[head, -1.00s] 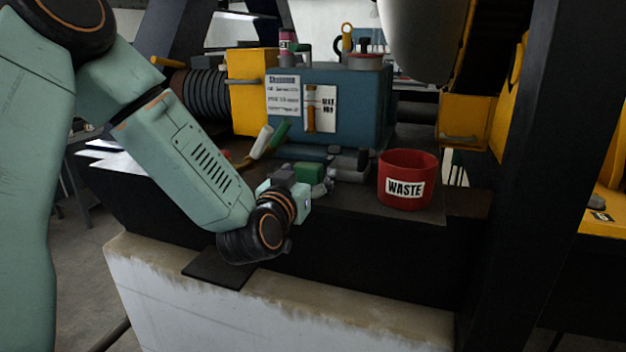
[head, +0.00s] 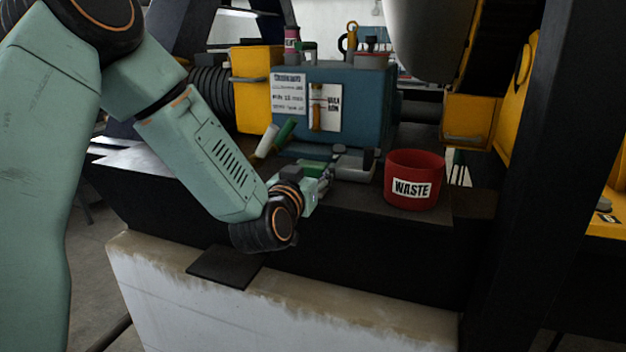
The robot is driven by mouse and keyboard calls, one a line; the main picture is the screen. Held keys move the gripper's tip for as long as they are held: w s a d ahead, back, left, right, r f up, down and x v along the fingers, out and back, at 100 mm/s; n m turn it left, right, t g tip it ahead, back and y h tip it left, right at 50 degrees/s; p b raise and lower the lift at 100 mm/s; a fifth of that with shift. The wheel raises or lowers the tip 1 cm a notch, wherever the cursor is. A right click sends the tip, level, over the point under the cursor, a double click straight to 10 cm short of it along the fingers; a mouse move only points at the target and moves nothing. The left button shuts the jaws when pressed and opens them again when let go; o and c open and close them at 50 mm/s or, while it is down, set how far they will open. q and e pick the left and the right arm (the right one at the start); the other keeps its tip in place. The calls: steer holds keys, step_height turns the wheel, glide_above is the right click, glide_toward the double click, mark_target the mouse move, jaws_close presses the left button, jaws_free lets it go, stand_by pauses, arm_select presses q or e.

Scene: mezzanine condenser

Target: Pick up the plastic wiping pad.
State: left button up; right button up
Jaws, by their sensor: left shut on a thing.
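My left gripper (head: 324,180) reaches over the dark bench top from the left, with its wrist in front of part of it. Its fingers are shut on a small green piece (head: 312,168), which looks like the plastic wiping pad. The wrist and fingers hide part of the pad, and I cannot tell whether it is clear of the surface. My right gripper is not in view.
A red bin marked WASTE (head: 414,182) stands right of the gripper. A grey object (head: 354,164) lies just behind the fingers. White and green cylinders (head: 268,141) lean by the blue box (head: 357,105). A dark column (head: 535,180) stands at the right.

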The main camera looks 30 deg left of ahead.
mark_target(314, 164)
arm_select(q)
steer(key=shift+d+r, duration=0.1)
steer(key=shift+d, duration=0.2)
steer(key=c, duration=0.3)
steer(key=shift+w, duration=0.1)
steer(key=shift+c, duration=0.2)
steer(key=shift+a, duration=0.1)
steer(key=shift+a+r, duration=0.1)
steer(key=shift+r, duration=0.15)
step_height(314, 164, up, 9)
steer(key=shift+f+p, duration=0.2)
steer(key=shift+p, duration=0.2)
steer(key=shift+r, duration=0.35)
